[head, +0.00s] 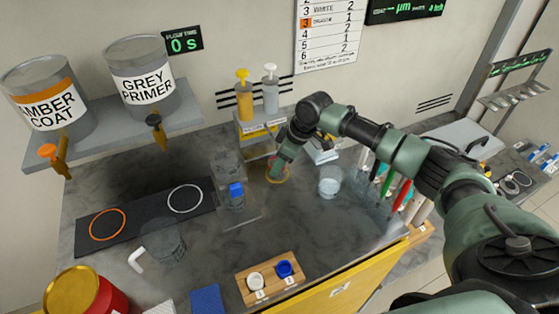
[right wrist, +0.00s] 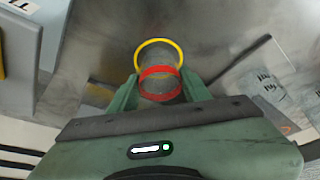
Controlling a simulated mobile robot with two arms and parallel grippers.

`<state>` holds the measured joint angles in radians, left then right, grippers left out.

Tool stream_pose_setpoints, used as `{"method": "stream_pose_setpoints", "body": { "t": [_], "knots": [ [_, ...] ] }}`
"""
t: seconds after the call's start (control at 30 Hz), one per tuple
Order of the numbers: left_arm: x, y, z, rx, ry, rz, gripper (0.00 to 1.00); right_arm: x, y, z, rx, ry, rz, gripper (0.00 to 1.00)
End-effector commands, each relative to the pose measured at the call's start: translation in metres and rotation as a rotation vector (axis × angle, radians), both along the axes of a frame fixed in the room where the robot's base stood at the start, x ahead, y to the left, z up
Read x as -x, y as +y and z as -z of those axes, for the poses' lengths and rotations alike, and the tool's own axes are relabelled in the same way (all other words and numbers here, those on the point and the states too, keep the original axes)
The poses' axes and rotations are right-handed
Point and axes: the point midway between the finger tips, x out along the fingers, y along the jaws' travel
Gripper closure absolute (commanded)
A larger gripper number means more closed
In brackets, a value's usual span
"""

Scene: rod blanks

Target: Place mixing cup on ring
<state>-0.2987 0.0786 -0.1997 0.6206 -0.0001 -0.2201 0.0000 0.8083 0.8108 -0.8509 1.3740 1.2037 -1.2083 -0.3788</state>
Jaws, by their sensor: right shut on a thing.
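My right gripper (right wrist: 160,92) is shut on a small clear grey cup (right wrist: 161,85) with a red band, which sits between its two green fingers. A yellow ring (right wrist: 178,43) shows at the cup's far end; I cannot tell whether it belongs to the cup or lies on the counter. In the head view the right gripper (head: 277,168) is low over the back middle of the counter and hides most of the cup. A black mat (head: 148,220) at the left bears an orange ring (head: 91,228) and a white ring (head: 169,203), both empty. My left gripper is not in view.
A clear jug (head: 167,244) with a white handle stands before the mat. A clear stand with a blue part (head: 236,190) is left of the gripper. A clear beaker (head: 330,181) is to its right. A wooden block (head: 268,292) with two small pots is at the front.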

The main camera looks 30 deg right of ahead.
Motion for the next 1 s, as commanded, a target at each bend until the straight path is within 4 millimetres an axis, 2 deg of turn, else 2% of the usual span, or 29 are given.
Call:
{"method": "stream_pose_setpoints", "body": {
  "t": [0.2,0.23,0.3,0.7,0.87,1.0],
  "knots": [
    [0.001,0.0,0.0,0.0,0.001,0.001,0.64,0.0,0.0,0.003,0.0,0.0,0.0,1.0],
    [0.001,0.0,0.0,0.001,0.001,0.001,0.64,0.0,0.0,0.003,0.0,0.0,0.0,0.47],
    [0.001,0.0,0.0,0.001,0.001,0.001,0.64,0.0,0.0,0.002,0.0,0.0,0.0,0.31],
    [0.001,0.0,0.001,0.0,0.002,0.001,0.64,0.001,-0.002,-0.004,0.0,-0.001,0.001,0.31],
    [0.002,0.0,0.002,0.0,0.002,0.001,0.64,0.007,-0.009,-0.027,0.002,-0.004,0.001,0.31],
    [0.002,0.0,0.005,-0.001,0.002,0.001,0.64,0.016,-0.016,-0.056,0.001,-0.004,0.0,0.31]
  ]
}}
